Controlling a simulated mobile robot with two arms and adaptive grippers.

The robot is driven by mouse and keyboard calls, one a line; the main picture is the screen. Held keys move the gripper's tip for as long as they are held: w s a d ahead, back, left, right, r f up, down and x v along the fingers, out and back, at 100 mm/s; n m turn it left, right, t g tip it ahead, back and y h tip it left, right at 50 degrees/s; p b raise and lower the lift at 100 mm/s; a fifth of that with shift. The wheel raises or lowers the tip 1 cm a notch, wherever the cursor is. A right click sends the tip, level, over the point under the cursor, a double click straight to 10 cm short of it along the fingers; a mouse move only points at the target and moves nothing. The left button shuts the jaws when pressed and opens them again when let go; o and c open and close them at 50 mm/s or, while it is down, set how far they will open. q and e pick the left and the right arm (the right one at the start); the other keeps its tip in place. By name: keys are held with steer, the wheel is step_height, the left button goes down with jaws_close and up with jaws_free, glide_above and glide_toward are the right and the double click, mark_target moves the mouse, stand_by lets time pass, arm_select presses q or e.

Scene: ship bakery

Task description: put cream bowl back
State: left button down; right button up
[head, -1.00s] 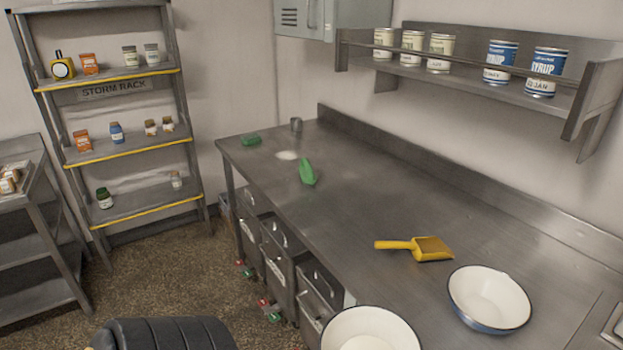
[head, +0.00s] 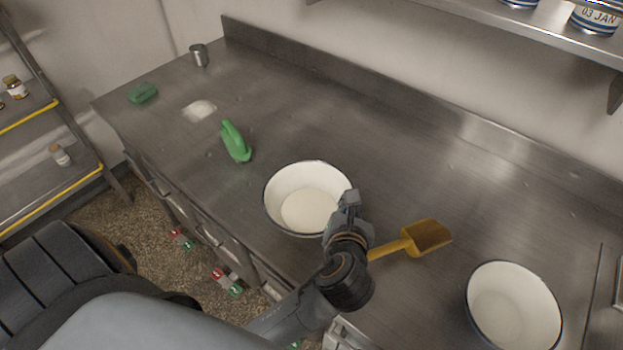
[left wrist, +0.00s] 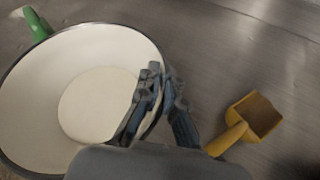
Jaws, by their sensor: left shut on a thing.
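The cream bowl (head: 283,183), pale inside with a dark rim and a whitish round patch at its bottom, is over the steel worktop near its front edge. My left gripper (head: 346,205) is shut on its right rim. The left wrist view also shows the cream bowl (left wrist: 110,42) with the fingers (left wrist: 152,95) across its rim. The bowl looks nearly level; I cannot tell whether it touches the worktop. A second bowl (head: 512,308), white inside with a dark rim, stands at the lower right. My right gripper is not in view.
A yellow scoop (head: 427,238) lies just right of my left gripper. A green object (head: 235,143), a whitish patch (head: 199,110), a green block (head: 143,93) and a metal cup (head: 199,55) are farther left on the worktop (head: 400,150). Its back middle is clear.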

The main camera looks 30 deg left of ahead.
arm_select(q)
steer(key=w+d+r+n+y+p, duration=0.1)
steer(key=w+d+r, duration=0.2)
steer(key=d+r, duration=0.25)
steer(key=shift+g, duration=0.3)
steer(key=shift+w+a+f+p, duration=0.55)
steer(key=shift+w+a+f, duration=0.95)
steer(key=shift+a+f, duration=0.5)
steer(key=shift+w+a+f+p, duration=0.5)
steer(key=shift+w+a+f, duration=1.1)
steer(key=shift+f, duration=0.55)
steer(key=shift+w+a+f+p, duration=0.55)
steer(key=shift+w+a+f, duration=0.8)
steer(key=shift+a+f, duration=0.7)
steer(key=c, duration=1.5)
jaws_free()
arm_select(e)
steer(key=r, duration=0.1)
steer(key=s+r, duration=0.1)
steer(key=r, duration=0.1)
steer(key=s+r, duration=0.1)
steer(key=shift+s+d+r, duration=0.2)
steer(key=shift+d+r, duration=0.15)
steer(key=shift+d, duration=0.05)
arm_select(q)
steer(key=shift+s, duration=0.1)
